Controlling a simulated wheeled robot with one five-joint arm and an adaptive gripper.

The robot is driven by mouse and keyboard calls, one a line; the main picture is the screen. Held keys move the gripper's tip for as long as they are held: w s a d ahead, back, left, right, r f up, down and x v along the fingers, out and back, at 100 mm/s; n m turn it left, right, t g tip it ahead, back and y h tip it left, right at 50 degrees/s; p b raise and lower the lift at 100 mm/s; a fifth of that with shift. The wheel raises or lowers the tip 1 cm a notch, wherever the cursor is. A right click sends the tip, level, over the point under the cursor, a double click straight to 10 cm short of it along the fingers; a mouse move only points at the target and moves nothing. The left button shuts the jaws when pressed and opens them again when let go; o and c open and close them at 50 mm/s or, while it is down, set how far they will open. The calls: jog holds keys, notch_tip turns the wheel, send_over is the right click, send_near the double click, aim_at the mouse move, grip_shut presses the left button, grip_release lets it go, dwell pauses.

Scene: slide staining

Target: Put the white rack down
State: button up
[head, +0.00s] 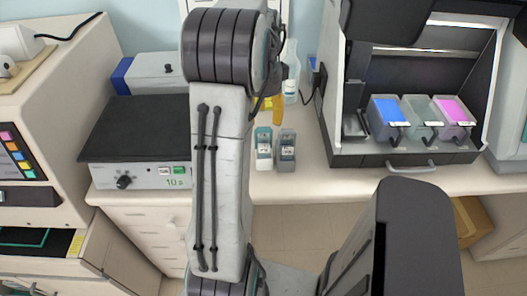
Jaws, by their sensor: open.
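Two small racks stand side by side on the bench just right of my arm. The left one looks white with a dark greenish top (264,148), and the right one is grey (286,152). Both look upright on the bench top, and each has a small pale label on its front. I cannot be sure which is the task's white rack. My arm rises through the middle of the view and hides the bench behind it. My gripper cannot be made out and seems hidden behind the arm.
A black-topped hot plate (135,135) stands left of my arm. At right, an open dark station (405,158) holds blue (388,116), clear (420,118) and pink (455,112) staining trays. A bottle (291,88) and a yellow item (270,108) are behind the racks. Bench front is clear.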

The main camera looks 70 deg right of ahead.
aim_at(263, 129)
jog(key=shift+d+f+p, duration=0.1)
jog(key=shift+f+p, duration=0.3)
jog(key=shift+f, duration=2.65)
jog(key=shift+c, duration=0.5)
grip_shut()
